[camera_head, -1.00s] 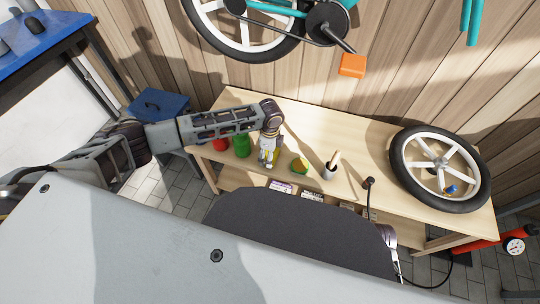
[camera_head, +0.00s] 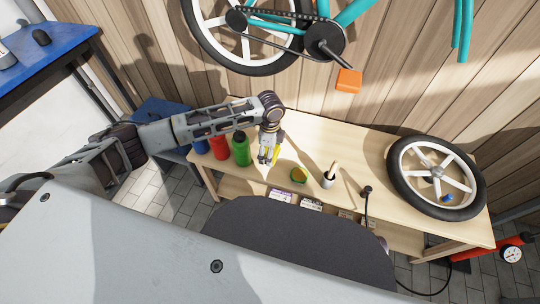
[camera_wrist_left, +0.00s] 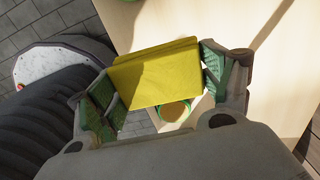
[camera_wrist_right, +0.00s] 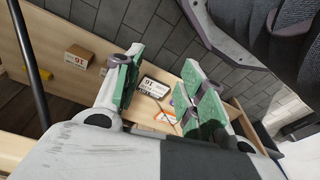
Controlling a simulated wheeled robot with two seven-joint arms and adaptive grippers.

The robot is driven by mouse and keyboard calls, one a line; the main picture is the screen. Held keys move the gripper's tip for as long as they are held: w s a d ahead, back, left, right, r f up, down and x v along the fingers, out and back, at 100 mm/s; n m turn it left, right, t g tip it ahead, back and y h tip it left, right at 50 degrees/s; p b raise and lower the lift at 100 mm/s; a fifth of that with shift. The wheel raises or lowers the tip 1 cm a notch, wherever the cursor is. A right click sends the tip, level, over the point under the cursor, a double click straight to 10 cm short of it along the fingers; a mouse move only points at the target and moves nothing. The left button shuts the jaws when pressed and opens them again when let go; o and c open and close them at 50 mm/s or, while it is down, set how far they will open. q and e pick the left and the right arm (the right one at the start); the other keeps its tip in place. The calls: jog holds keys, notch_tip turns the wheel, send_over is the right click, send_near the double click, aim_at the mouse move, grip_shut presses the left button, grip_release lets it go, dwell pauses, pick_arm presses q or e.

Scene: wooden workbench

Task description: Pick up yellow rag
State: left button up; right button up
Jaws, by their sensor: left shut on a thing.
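The yellow rag (camera_wrist_left: 157,73) spans the space between the fingers of my left gripper (camera_wrist_left: 160,92) in the left wrist view. My left gripper is shut on it. In the head view, my left gripper (camera_head: 267,156) points down over the bench's front left part, with a strip of the yellow rag (camera_head: 275,154) at its fingers. How far the rag is above the bench is hard to tell. My right gripper (camera_wrist_right: 162,92) is open and empty in the right wrist view, near the bench's lower shelf.
A green bottle (camera_head: 240,150) and a red bottle (camera_head: 219,147) stand left of my left gripper. A bicycle wheel (camera_head: 437,177) lies at the bench's right. The bench's back middle is clear.

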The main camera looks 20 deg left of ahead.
pick_arm(q)
jog(key=shift+r, duration=0.9)
pick_arm(e)
jog(key=shift+d+f, duration=0.1)
jog(key=shift+f, duration=0.85)
pick_arm(q)
jog(key=shift+o, duration=1.4)
jog(key=shift+c, duration=0.9)
pick_arm(e)
jog(key=shift+r, duration=0.15)
pick_arm(q)
jog(key=shift+s, duration=0.15)
pick_arm(e)
jog(key=shift+s, duration=0.1)
